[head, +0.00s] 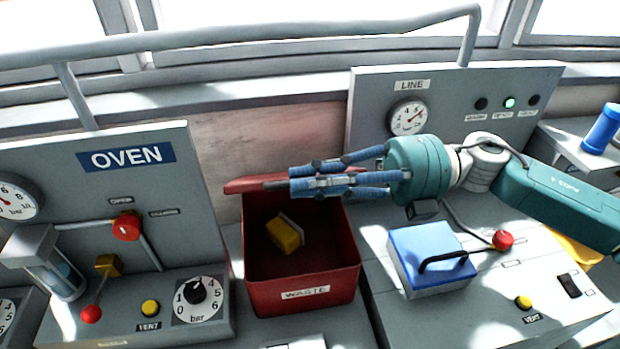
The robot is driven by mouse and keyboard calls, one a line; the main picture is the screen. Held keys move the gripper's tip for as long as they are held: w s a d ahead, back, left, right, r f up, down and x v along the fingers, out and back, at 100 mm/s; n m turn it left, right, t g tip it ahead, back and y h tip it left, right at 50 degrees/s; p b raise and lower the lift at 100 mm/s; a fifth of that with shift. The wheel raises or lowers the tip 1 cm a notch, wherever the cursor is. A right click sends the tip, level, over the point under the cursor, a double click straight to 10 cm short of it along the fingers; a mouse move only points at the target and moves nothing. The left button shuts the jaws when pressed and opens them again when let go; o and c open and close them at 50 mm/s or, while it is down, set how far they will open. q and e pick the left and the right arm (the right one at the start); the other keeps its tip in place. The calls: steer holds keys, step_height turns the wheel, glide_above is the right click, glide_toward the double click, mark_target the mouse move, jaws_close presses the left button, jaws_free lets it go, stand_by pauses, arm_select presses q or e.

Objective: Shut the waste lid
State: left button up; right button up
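The red waste box (303,298), labelled WASTE, stands open at the centre of the head view. Its red lid (247,184) is raised at the back rim, seen nearly edge-on, with its right part hidden behind my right gripper. A yellow block with a pale side (284,236) lies inside the box. My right gripper (292,180) reaches in from the right over the back of the box, its blue fingers close together and pointing left, with nothing seen between them. Whether the fingers touch the lid cannot be told. My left gripper is not in view.
The grey OVEN panel (180,220) stands left of the box. The LINE panel (450,95) with a gauge stands behind my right arm. A blue-topped block with a black handle (430,245) sits right of the box, near a red knob (502,240). A rail runs along the back.

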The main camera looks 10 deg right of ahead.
steer(key=shift+o, duration=1)
steer(key=shift+d, duration=0.2)
steer(key=d, duration=1.1)
steer(key=shift+d, duration=0.35)
